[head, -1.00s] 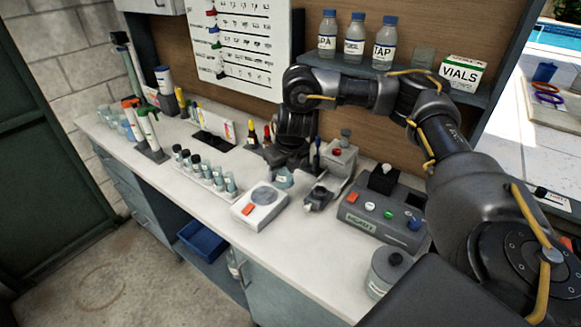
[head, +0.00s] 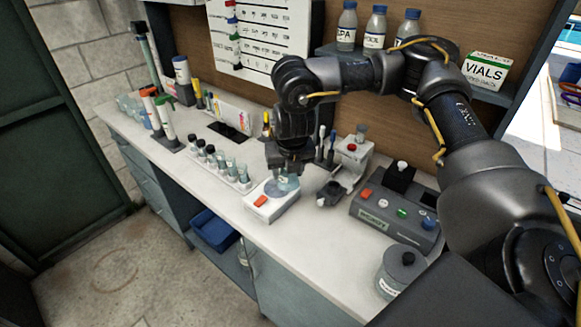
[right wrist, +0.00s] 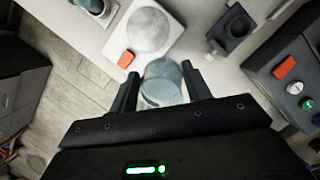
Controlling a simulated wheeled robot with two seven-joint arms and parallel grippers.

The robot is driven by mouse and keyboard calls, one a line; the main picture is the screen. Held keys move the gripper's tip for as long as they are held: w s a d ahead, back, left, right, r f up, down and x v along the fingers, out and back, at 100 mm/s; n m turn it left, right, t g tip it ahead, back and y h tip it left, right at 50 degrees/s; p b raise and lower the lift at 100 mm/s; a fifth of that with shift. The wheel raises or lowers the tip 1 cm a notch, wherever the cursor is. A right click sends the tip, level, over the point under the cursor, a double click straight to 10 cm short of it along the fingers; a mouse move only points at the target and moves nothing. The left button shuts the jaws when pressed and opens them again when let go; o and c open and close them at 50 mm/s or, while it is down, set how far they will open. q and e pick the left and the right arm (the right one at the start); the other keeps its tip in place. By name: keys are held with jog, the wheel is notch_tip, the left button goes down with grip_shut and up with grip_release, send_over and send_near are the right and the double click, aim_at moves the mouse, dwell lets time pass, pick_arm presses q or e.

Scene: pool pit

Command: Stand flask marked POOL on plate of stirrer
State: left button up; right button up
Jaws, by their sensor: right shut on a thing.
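The stirrer (head: 277,212) is a small white box with an orange switch on the bench. Its round grey plate shows bare in the right wrist view (right wrist: 148,29). My right gripper (head: 287,173) is shut on a small bluish clear flask (head: 290,184), which also shows between the fingers in the right wrist view (right wrist: 163,72). In the head view the flask overlaps the plate. In the wrist view it appears beside the plate, near the box's edge. Its height above the stirrer is hard to tell. A dark mark on it is unreadable. My left gripper is out of view.
A rack of capped vials (head: 222,168) stands left of the stirrer. A small instrument (head: 350,160) and a grey button box (head: 392,215) stand to the right. A lidded jar (head: 398,274) is near the front edge. Labelled bottles (head: 374,30) stand on the shelf.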

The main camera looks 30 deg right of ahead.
jog(key=s+a+r+m+g, duration=0.1)
jog(key=s+a+m+g, duration=0.2)
jog(key=m, duration=1.3)
jog(key=s+a+r+m+g+y, duration=0.1)
jog(key=s+a+m+g, duration=0.2)
jog(key=m, duration=1.2)
jog(key=s+a, duration=0.3)
jog(key=a, duration=0.1)
jog(key=shift+s+r+m+g+b, duration=0.25)
jog(key=shift+m+g+b, duration=0.05)
jog(key=shift+m+b, duration=0.1)
